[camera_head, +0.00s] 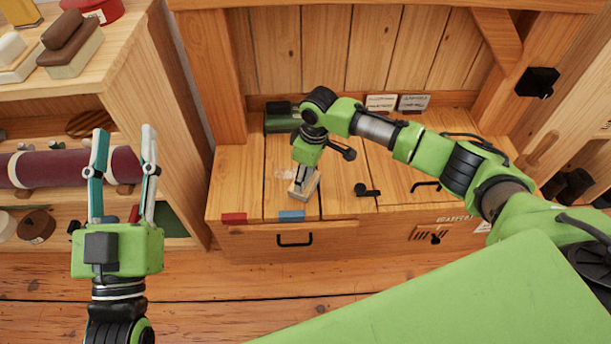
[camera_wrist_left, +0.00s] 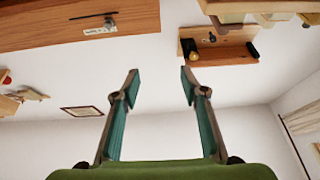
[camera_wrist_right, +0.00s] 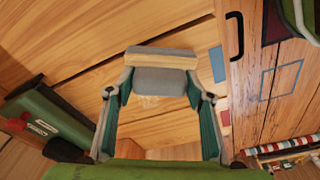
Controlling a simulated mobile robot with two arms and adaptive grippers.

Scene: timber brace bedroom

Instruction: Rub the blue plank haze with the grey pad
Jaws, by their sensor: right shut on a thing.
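The grey pad (camera_wrist_right: 161,80), with a pale wood strip, is between the fingers of my right gripper (camera_wrist_right: 160,88), which is shut on it. In the head view the pad (camera_head: 305,187) is low over the bench boards, at the blue-marked plank (camera_head: 291,200); whether it touches the wood I cannot tell. A blue tag (camera_head: 291,215) marks that plank's front edge. A faint whitish haze (camera_head: 283,173) shows on the plank just left of the pad, and beside the pad in the right wrist view (camera_wrist_right: 149,101). My left gripper (camera_head: 124,134) is open and empty, raised at the left.
A red tag (camera_head: 233,218) marks the neighbouring plank. A green box (camera_head: 281,118) stands at the bench's back left. A small black object (camera_head: 366,190) and a black handle (camera_head: 425,185) are to the right. Shelves with a maroon roll (camera_head: 70,168) fill the left side.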

